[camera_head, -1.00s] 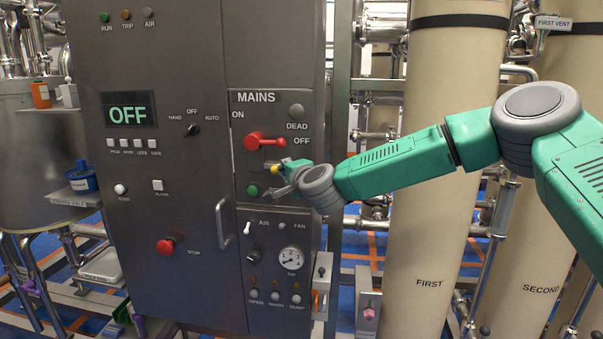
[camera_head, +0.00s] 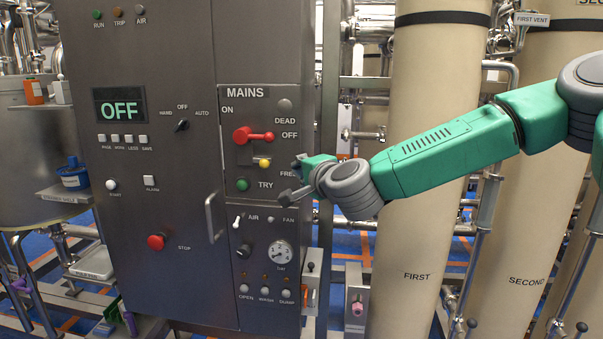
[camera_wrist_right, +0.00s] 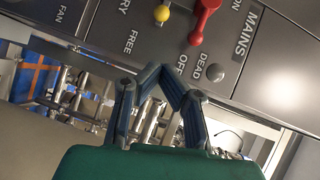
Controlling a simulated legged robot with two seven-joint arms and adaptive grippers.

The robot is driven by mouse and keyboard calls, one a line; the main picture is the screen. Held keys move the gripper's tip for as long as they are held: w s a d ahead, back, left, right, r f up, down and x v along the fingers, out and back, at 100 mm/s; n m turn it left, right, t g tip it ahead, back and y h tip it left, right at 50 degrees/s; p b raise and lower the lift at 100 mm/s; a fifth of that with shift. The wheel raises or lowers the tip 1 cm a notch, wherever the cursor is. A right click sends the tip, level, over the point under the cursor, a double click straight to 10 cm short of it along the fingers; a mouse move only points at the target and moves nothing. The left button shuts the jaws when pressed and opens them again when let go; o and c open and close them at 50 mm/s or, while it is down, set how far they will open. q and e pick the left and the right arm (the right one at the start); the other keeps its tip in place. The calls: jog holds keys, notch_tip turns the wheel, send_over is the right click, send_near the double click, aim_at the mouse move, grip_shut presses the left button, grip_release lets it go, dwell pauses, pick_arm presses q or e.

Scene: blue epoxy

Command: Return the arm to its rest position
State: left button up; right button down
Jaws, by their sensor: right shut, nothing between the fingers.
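My right gripper (camera_head: 291,181) is at the right edge of the grey control cabinet, right of the mains switches. It is shut and empty, and its fingertips meet in the right wrist view (camera_wrist_right: 158,72). The green right arm (camera_head: 432,152) reaches in from the right, across the first tan column. The red mains handle (camera_head: 253,136) lies level, pointing toward OFF. The yellow knob (camera_head: 264,163) and green TRY button (camera_head: 242,184) are left of the gripper. In the wrist view the red handle (camera_wrist_right: 203,22) and yellow knob (camera_wrist_right: 161,14) are beyond the fingers. My left gripper is out of view.
The cabinet's vertical handle (camera_head: 214,217) and red stop button (camera_head: 157,241) protrude left of the gripper. The tan column marked FIRST (camera_head: 415,245) stands behind the forearm. Pipes and a metal vessel (camera_head: 38,150) flank the cabinet.

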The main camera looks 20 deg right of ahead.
jog(key=s+a+f+n+g+y+b, duration=0.1)
jog(key=s+a+f+n+g+b, duration=0.3)
jog(key=f, duration=0.7)
jog(key=s+a+f+n+g+y+p, duration=0.1)
jog(key=s+f+n, duration=0.1)
jog(key=s+f, duration=0.65)
jog(key=s+a+f+n+g+b, duration=0.2)
jog(key=a+f+n, duration=0.1)
jog(key=f, duration=1.1)
pick_arm(q)
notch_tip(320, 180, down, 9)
jog(key=b, duration=0.4)
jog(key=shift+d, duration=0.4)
pick_arm(e)
jog(key=s+d+f+n+g, duration=0.2)
jog(key=s+f, duration=0.4)
jog(key=s, duration=0.4)
jog(key=s+d+f+n+g+h, duration=0.1)
jog(key=s+d+f+n+g, duration=0.2)
jog(key=s+f, duration=0.4)
jog(key=s+d+f+n+g+h, duration=0.1)
jog(key=s+d+f+n+g, duration=0.2)
jog(key=s+f, duration=0.4)
jog(key=shift+s+f+g, duration=0.25)
jog(key=shift+s+g, duration=0.15)
jog(key=shift+s, duration=2.75)
